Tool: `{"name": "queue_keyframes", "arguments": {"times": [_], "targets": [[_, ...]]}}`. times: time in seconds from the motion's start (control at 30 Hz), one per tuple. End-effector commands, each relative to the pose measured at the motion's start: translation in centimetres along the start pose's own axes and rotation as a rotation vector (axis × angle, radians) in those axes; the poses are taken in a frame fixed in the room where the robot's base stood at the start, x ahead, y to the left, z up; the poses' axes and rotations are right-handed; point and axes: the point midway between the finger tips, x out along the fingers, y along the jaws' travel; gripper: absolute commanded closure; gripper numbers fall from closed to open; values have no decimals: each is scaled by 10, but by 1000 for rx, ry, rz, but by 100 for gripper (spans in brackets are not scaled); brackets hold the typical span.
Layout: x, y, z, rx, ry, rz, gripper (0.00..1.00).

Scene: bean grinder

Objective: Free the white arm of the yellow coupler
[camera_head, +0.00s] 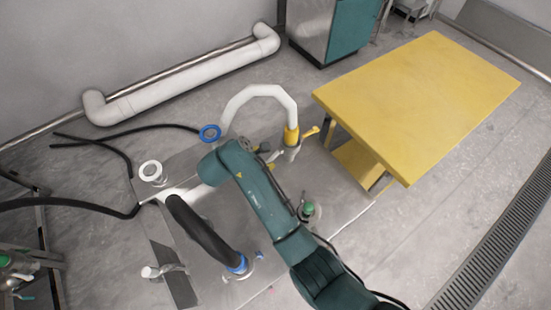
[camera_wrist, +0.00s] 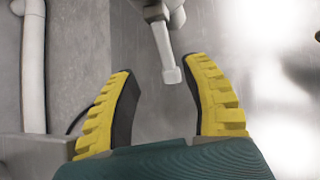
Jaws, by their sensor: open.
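The white arm (camera_head: 255,91) is a curved pipe left of the yellow table in the head view. Its right end goes down into the yellow coupler (camera_head: 291,135), which has a yellow lever (camera_head: 310,132) sticking out to the right. My gripper (camera_head: 269,158) is just left of the coupler, mostly hidden by my arm. In the wrist view its yellow fingers with black pads are open and empty. A pale lever-like piece (camera_wrist: 171,74) reaches down between and just beyond the fingertips, apart from both. I cannot tell which part it is. No yellow coupler body is recognisable there.
The yellow table (camera_head: 425,100) stands close on the right. A black hose (camera_head: 205,235) with a blue ring, a white ring fitting (camera_head: 150,171) and a green-topped fitting (camera_head: 308,209) are on the metal plate around my arm. A blue ring (camera_head: 210,132) lies near the white arm's left end.

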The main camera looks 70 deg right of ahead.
Motion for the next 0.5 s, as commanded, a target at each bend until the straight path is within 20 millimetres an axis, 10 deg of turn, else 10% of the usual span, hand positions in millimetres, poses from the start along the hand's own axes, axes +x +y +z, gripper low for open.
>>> {"name": "queue_keyframes", "arguments": {"times": [0.5], "targets": [[-32,1,3,-2,0,0,52]]}}
